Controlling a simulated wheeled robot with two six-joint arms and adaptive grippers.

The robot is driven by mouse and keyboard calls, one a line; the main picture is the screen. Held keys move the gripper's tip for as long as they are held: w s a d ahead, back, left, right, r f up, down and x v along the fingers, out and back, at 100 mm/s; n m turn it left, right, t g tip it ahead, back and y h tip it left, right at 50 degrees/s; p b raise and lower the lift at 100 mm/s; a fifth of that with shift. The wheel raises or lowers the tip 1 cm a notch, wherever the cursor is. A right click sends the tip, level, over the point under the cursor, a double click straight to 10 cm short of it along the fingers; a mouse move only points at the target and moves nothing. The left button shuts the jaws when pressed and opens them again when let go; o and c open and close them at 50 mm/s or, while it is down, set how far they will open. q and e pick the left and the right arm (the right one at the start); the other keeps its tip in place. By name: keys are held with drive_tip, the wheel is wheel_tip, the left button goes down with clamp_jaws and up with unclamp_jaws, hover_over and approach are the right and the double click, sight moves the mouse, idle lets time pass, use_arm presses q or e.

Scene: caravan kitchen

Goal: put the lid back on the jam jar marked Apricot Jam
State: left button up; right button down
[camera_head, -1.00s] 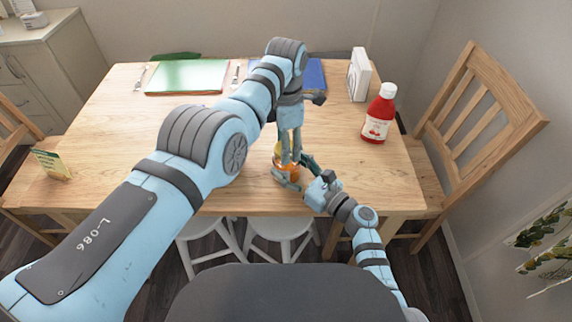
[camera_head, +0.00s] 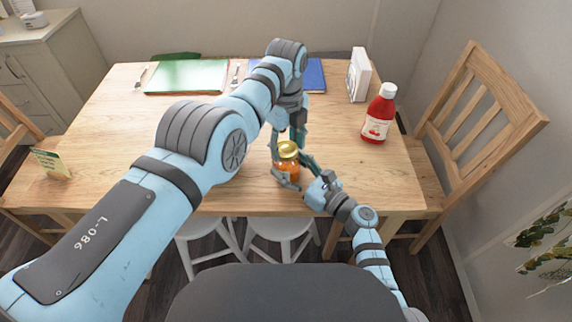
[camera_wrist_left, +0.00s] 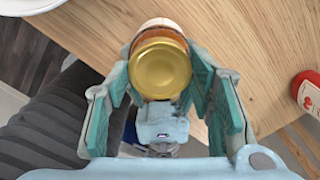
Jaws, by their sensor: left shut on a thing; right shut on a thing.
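The jam jar (camera_head: 288,168), with orange contents, stands upright near the table's front edge. The gold lid (camera_head: 287,148) sits on top of it and looks level; whether it is fully tight I cannot tell. The lid shows as a round gold disc in the left wrist view (camera_wrist_left: 160,70), with the jar (camera_wrist_left: 160,28) behind it. My left gripper (camera_head: 288,138) comes from above, its fingers on either side of the lid, shut on it. My right gripper (camera_head: 289,178) is shut on the jar's body from the front right. The jar's label is not readable.
A red bottle (camera_head: 379,115) stands to the right, with a white box (camera_head: 359,75) behind it. Green (camera_head: 187,76) and blue (camera_head: 313,74) mats lie at the back. A small card (camera_head: 52,164) stands at the left. Chairs flank the table; its middle right is clear.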

use_arm(q)
drive_tip(key=o, duration=1.4)
drive_tip(key=shift+c, duration=0.2)
wheel_tip(320, 180, up, 8)
drive_tip(key=shift+f, duration=0.25)
use_arm(e)
drive_tip(key=shift+c, duration=2.3)
unclamp_jaws()
drive_tip(key=v, duration=1.2)
drive_tip(key=shift+r, duration=0.1)
